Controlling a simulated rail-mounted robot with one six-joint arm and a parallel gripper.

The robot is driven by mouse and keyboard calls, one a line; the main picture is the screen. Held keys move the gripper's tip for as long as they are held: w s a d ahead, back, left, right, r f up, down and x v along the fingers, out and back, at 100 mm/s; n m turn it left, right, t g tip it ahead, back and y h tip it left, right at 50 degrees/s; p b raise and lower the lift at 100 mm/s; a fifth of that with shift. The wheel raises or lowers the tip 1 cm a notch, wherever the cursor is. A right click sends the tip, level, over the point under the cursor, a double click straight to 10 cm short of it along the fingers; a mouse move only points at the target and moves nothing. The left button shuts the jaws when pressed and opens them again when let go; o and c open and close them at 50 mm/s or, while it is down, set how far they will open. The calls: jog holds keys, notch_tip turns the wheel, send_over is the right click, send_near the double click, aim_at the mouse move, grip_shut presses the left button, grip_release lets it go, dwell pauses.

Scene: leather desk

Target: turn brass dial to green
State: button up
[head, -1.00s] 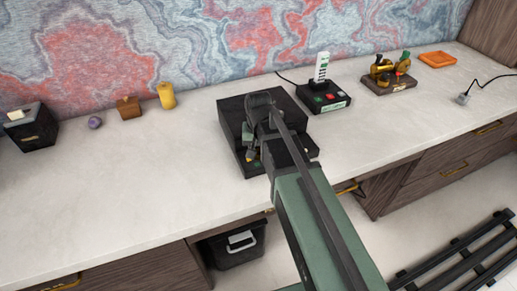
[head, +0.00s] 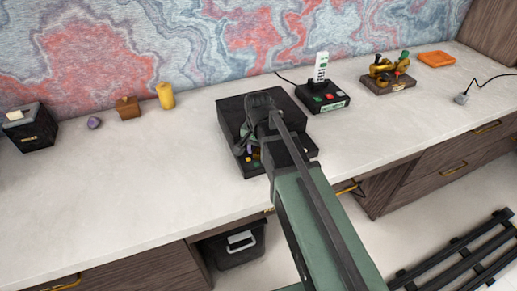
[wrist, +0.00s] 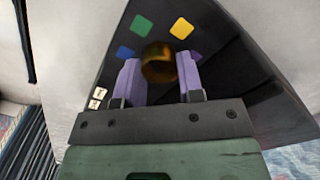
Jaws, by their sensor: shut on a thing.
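The brass dial (wrist: 158,64) is a dark gold round knob on a sloping black panel (wrist: 235,75) in the wrist view. My gripper (wrist: 159,70) has its two purple fingers on either side of it, shut on it. Around the dial are a green patch (wrist: 142,25), a yellow patch (wrist: 181,28) and a blue patch (wrist: 124,52). I cannot tell which patch the dial points to. In the head view, my arm hides the dial on the black box (head: 232,107).
A button box (head: 322,98) with a white upright piece stands right of the black box. A brass device on a wooden base (head: 388,85) and an orange tray (head: 436,58) are farther right. A yellow cylinder (head: 166,96) stands left. The left front counter is clear.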

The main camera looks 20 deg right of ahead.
aim_at(258, 150)
jog(key=o, duration=0.9)
jog(key=shift+r, duration=0.1)
notch_tip(258, 150, up, 11)
jog(key=p, duration=1.1)
jog(key=shift+f, duration=0.2)
